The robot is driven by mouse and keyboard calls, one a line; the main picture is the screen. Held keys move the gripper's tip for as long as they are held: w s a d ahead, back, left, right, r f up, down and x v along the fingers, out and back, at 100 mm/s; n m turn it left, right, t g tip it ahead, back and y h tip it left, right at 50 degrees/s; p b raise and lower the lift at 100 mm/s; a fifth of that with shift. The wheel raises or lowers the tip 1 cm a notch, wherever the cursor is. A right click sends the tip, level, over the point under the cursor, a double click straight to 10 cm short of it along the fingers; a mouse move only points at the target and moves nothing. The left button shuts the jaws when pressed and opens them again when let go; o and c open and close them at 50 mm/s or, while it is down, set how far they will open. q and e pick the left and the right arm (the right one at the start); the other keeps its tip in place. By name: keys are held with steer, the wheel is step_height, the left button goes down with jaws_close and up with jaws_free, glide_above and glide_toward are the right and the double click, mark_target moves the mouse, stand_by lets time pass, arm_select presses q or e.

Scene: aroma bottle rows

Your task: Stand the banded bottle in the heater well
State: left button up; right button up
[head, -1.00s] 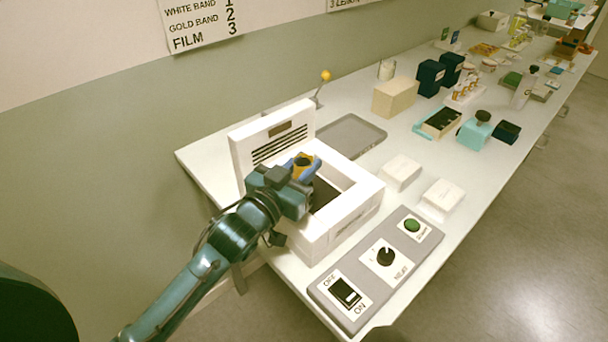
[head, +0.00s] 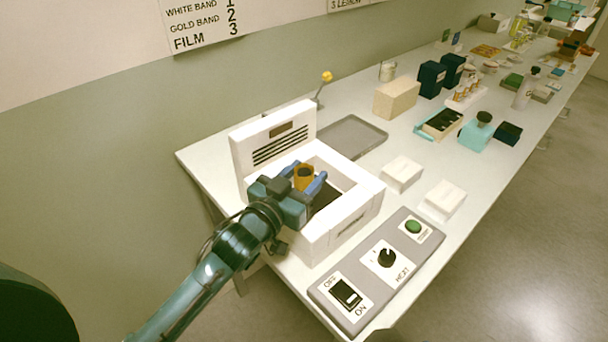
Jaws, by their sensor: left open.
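The heater (head: 358,208) is a white box with an open top and a raised slotted back panel, at the near left of the table. An amber bottle (head: 304,178) with a dark top stands in the heater's opening, and it looks upright. Its lower part is hidden, and I cannot make out a band on it. My left gripper (head: 306,180) is open, with its blue fingers on either side of the bottle. I cannot tell whether they touch it. My right gripper is not in view.
A grey control panel (head: 408,246) with a switch, knob and green button lies in front of the heater. Two white blocks (head: 402,174) stand to its right. A grey tray (head: 352,138) and a beige box (head: 396,97) are behind. A yellow-tipped lever (head: 327,77) stands near the wall.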

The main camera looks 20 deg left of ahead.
arm_select(q)
steer(key=shift+r, duration=0.1)
steer(key=shift+s, duration=0.15)
steer(key=b+v, duration=0.1)
steer(key=v, duration=1)
steer(key=shift+s, duration=0.35)
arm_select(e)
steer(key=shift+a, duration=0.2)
arm_select(q)
steer(key=shift+a, duration=0.1)
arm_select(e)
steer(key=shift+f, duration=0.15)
